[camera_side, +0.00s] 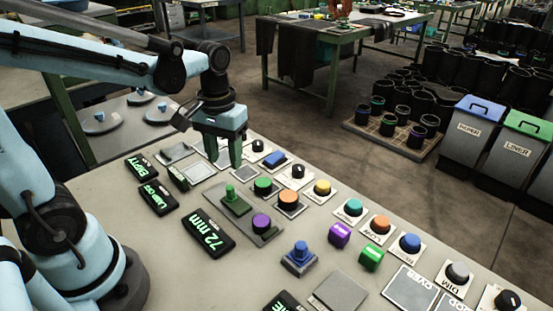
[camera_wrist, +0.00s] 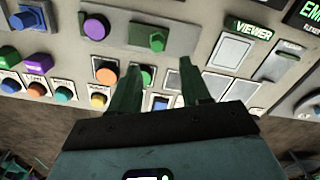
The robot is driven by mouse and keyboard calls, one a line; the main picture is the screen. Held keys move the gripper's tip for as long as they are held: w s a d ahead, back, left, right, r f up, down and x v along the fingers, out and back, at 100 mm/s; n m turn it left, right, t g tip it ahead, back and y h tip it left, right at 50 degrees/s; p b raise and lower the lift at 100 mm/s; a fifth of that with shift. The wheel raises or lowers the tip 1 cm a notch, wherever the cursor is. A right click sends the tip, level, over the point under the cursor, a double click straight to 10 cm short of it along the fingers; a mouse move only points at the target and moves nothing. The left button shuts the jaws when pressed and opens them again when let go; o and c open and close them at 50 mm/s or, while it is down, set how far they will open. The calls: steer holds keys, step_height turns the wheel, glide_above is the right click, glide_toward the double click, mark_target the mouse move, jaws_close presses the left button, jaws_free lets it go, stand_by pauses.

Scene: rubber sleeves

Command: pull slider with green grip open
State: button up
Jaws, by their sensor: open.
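The slider's green grip (camera_side: 230,192) stands upright on a dark green block on a grey plate (camera_side: 262,238), near the middle of the panel. A purple round knob (camera_side: 261,222) is on the same plate. In the wrist view the green grip (camera_wrist: 157,39) is just beyond my fingertips, with the purple knob (camera_wrist: 96,26) to its left. My gripper (camera_side: 224,162) is open and empty, its green fingers pointing down, behind and above the grip in the side view. In the wrist view the fingers (camera_wrist: 159,66) are spread apart, not touching the grip.
A display (camera_side: 212,233) reading 72 mm lies left of the slider. Green (camera_side: 262,187) and orange (camera_side: 288,198) buttons stand close on its right. A blue knob (camera_side: 299,257) stands in front. Several more buttons and knobs line the panel's right side.

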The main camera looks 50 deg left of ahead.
steer(key=shift+r, duration=1.4)
steer(key=d+m+t, duration=0.1)
steer(key=t, duration=0.1)
steer(key=s+d+m+t, duration=0.1)
steer(key=m+t, duration=0.1)
steer(key=d+m+t, duration=0.1)
steer(key=t, duration=0.2)
steer(key=shift+s+f+m, duration=0.15)
steer(key=shift+s+m, duration=0.15)
stand_by(0.6)
